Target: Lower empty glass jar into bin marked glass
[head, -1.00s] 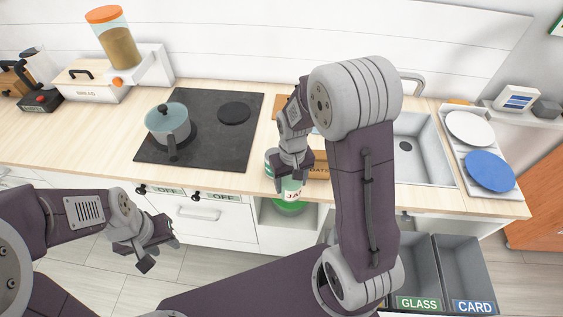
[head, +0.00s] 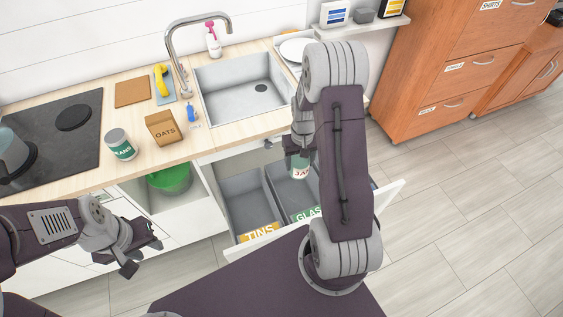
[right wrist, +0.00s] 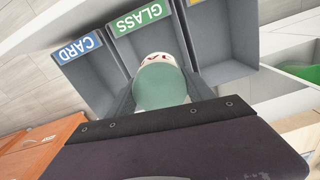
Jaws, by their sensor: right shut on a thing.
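The glass jar (head: 299,166) has a pale green body and a white label with red letters. My right gripper (head: 301,150) is shut on it, partly hidden by my arm, and holds it above the pull-out bins. In the right wrist view the jar (right wrist: 162,88) is between the fingers, in front of the bin marked GLASS (right wrist: 121,49). In the head view that grey bin (head: 281,178) has a green label and is partly covered by my arm. My left gripper (head: 142,257) is open and empty, low at the left, away from the bins.
The TINS bin (head: 247,208) is beside the GLASS bin; the CARD bin (right wrist: 84,72) is on its other side. A sink (head: 240,85) lies behind. A beans can (head: 121,145) and oats box (head: 164,129) stand on the counter. Floor at right is clear.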

